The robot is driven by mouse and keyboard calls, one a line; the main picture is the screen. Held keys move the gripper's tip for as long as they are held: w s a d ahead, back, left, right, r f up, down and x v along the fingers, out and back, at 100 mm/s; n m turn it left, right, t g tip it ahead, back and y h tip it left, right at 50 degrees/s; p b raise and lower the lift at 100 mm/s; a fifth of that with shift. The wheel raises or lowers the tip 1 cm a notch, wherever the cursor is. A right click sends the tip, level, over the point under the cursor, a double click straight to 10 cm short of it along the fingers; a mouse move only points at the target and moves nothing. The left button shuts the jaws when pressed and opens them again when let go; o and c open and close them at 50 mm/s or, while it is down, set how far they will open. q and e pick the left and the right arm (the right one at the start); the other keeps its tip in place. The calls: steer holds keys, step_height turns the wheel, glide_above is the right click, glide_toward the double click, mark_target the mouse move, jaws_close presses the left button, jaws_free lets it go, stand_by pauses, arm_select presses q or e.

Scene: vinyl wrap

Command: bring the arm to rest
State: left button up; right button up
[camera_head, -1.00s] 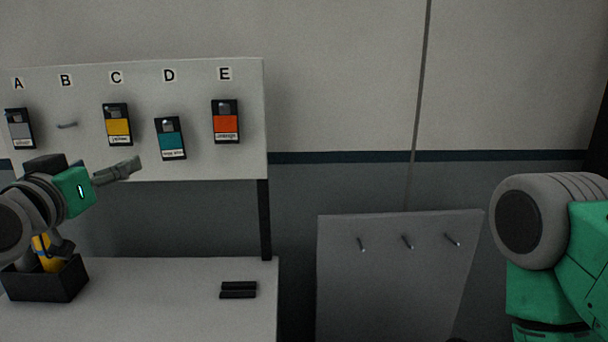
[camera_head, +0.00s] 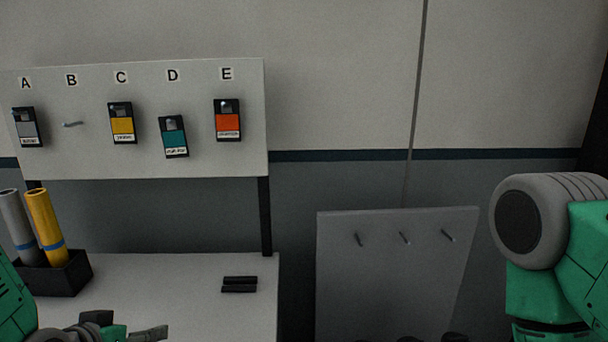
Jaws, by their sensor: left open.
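My left gripper (camera_head: 150,333) is low at the bottom left of the head view, in front of the table's near part. Its fingers are partly cut off by the bottom edge, and it looks open with nothing in it. My left arm (camera_head: 14,305) comes in from the lower left edge.
A white table (camera_head: 190,285) holds a black box (camera_head: 70,275) with grey and yellow rolls (camera_head: 45,225), and black bars (camera_head: 239,284). Behind, a board (camera_head: 205,160) lettered A to E carries swatch cards; peg B (camera_head: 73,124) is bare. A grey panel (camera_head: 400,280) has three pegs.

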arm_select(q)
steer(key=s+f+g, duration=0.5)
steer(key=s+f, duration=0.6)
steer(key=s, duration=0.3)
steer(key=s+f+g, duration=0.5)
steer(key=s+f, duration=0.7)
steer(key=s, duration=0.3)
steer(key=w+d+f+m+b, duration=0.1)
steer(key=w+f+b, duration=0.2)
steer(key=f+b, duration=0.5)
steer(key=shift+d+y+b, duration=0.15)
steer(key=shift+y+b, duration=0.15)
steer(key=shift+b, duration=0.3)
steer(key=shift+w, duration=0.2)
